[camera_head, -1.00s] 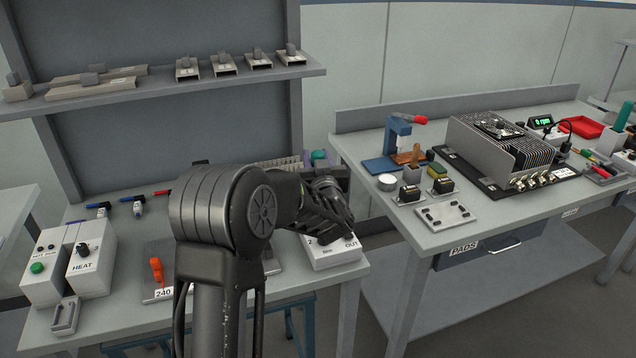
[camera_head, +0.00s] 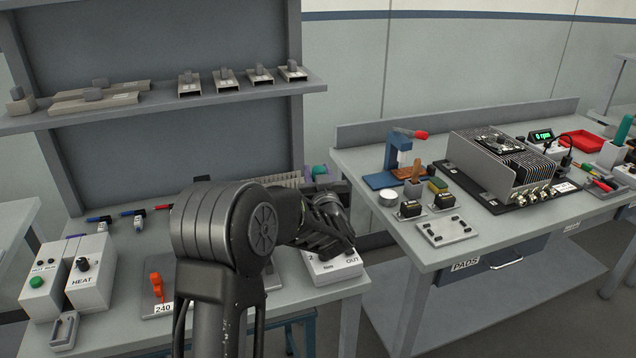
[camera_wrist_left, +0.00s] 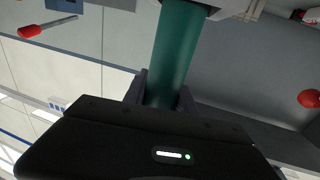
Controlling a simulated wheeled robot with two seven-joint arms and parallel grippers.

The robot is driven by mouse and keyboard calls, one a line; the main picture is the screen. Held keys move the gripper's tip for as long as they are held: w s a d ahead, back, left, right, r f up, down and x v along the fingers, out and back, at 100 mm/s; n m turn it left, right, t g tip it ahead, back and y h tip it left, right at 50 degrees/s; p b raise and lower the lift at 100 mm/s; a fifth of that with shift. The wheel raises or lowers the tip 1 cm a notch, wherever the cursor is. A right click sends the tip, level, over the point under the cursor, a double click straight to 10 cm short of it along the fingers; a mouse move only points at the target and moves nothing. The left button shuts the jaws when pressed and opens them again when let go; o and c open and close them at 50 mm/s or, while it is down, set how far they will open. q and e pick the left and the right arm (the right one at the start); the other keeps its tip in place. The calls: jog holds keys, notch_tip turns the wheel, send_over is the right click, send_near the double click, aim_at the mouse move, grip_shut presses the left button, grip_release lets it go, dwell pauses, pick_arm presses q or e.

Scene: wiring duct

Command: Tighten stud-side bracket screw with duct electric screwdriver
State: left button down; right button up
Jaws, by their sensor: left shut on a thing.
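My left gripper (camera_head: 316,176) is behind my forearm in the head view, above the back right of the left bench. It is shut on a teal cylinder (camera_head: 320,171), likely the screwdriver's handle. In the left wrist view the teal cylinder (camera_wrist_left: 174,55) stands between the two grey-purple fingers (camera_wrist_left: 160,97). Its far end meets a pale part at the top edge. A pale ribbed strip (camera_head: 285,181), perhaps the wiring duct, shows partly behind my arm. I cannot make out the bracket or its screw. My right gripper is not in view.
The left bench holds a HEAT box (camera_head: 88,275), an orange-handled tool (camera_head: 157,285) and a white OUT box (camera_head: 335,267). A shelf (camera_head: 160,106) with metal channels hangs above. The right bench holds a finned unit (camera_head: 497,165) and a blue press (camera_head: 396,150). A gap separates the benches.

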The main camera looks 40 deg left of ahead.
pick_arm(q)
notch_tip(320, 180, up, 18)
jog(key=p, duration=0.1)
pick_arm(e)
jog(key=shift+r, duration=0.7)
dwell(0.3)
